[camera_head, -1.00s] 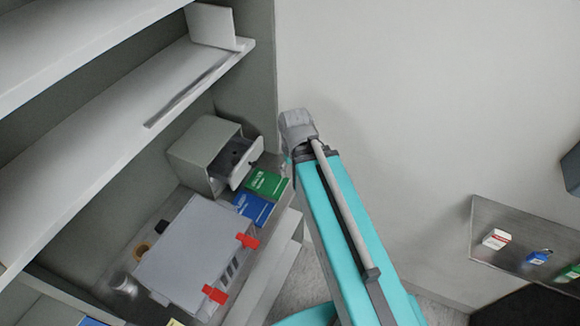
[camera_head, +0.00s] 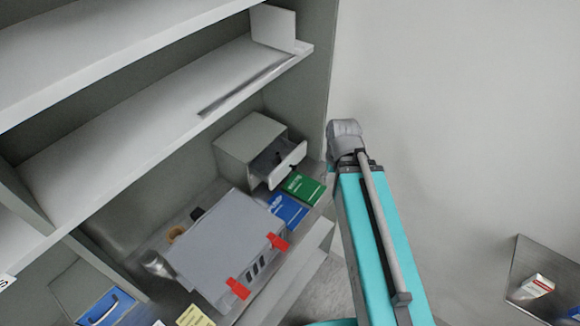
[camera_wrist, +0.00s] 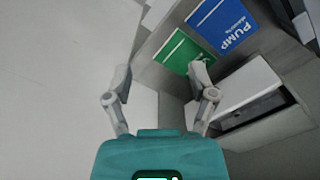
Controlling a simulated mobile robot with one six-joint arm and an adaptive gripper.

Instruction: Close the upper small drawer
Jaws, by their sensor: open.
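The upper small drawer (camera_head: 284,163) sits in a grey box cabinet (camera_head: 248,138) on the middle shelf. It is pulled out, with its dark inside showing. In the wrist view its pale front (camera_wrist: 248,88) is at the right, beside my right finger. In the head view my arm stands right of the cabinet, and the gripper's fingers are hidden.
A green box (camera_head: 303,188) and a blue box (camera_head: 288,209) lie just before the drawer. A grey case (camera_head: 225,245) with red clips lies nearer. A lower blue-fronted drawer (camera_head: 103,308) is at lower left. A wall (camera_head: 460,110) stands right; a metal tray (camera_head: 520,265) is there.

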